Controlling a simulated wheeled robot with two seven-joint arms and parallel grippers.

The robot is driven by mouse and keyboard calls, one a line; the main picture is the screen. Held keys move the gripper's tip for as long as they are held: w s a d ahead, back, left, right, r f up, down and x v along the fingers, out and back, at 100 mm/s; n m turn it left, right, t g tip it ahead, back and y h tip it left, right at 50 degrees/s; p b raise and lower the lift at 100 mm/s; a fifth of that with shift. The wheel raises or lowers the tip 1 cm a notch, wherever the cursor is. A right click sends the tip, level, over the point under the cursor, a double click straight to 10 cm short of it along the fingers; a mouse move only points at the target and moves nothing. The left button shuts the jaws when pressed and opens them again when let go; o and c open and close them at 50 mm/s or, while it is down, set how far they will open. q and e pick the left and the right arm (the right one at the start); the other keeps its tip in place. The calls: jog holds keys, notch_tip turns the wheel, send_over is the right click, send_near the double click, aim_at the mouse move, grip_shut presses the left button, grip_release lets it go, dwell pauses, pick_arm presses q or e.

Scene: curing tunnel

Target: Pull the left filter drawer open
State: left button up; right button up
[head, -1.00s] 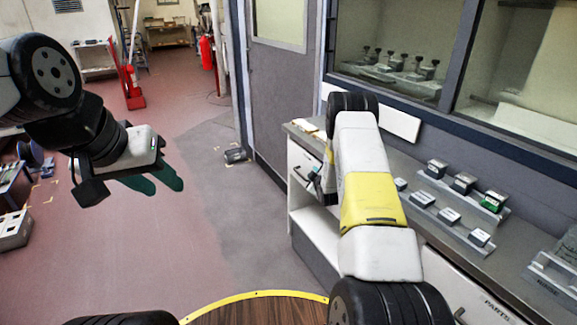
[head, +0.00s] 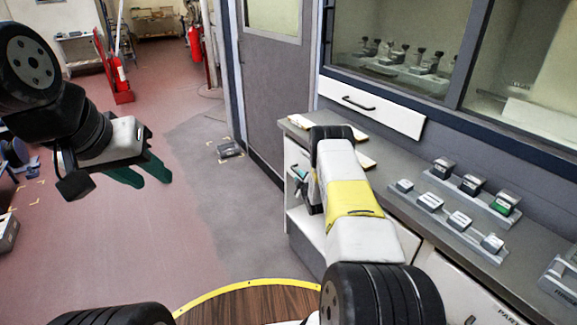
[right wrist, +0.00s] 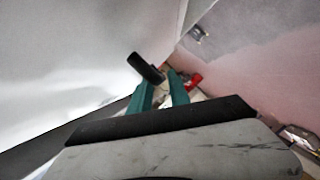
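A white drawer front (head: 395,118) with a black handle (head: 358,103) sits in the wall below the window, left of centre along it. A white cabinet (head: 294,153) under the counter also has a dark handle at its left. No label shows which is the filter drawer. My right gripper (head: 303,178) is low beside the cabinet front, partly hidden by its arm. In the right wrist view its teal fingers (right wrist: 162,92) are apart, with a dark handle (right wrist: 146,68) near their tips; contact is unclear. My left gripper (head: 142,172) is open and empty over the floor.
The grey counter (head: 395,200) carries racks of small blocks (head: 459,219) and flat pieces at its left end. A front marked PARTS (head: 480,290) is at lower right. A grey door (head: 285,90) stands behind.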

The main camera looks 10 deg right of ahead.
jog(key=shift+x, duration=1.4)
jog(key=shift+c, duration=0.2)
grip_shut()
jog(key=shift+s, duration=0.1)
